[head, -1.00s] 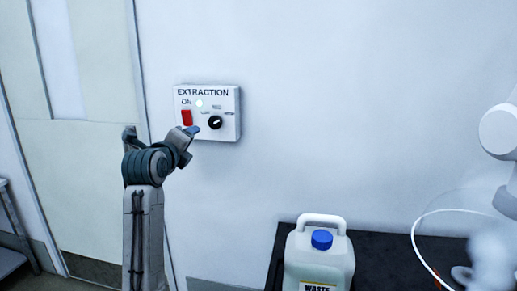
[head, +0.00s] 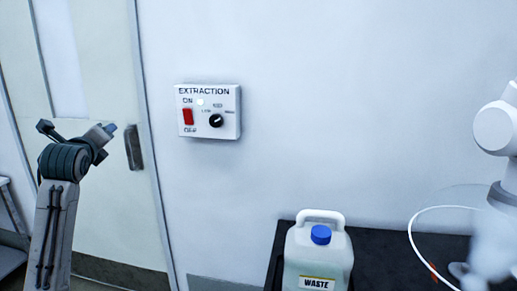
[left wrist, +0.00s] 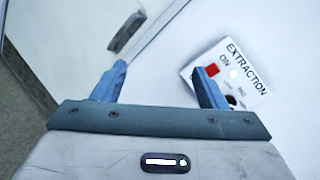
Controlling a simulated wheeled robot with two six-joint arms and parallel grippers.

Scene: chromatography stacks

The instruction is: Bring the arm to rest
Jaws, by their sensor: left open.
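My left arm comes in from the left in the head view, with its gripper (head: 109,129) raised in front of the door, left of the wall panel and apart from it. In the left wrist view the two blue fingers of the left gripper (left wrist: 160,82) are spread apart with nothing between them. The white EXTRACTION panel (head: 230,128) is on the wall, with a red switch (head: 188,117), a lit white lamp (head: 200,102) and a black knob (head: 216,121). The panel also shows at right in the left wrist view (left wrist: 262,97). My right gripper is not in view.
A pale door (head: 100,180) with a dark handle (head: 134,148) is behind the left arm. A white waste jug (head: 318,262) with a blue cap stands at a dark bench top (head: 385,245). White equipment (head: 497,130) is at far right. The wall between is clear.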

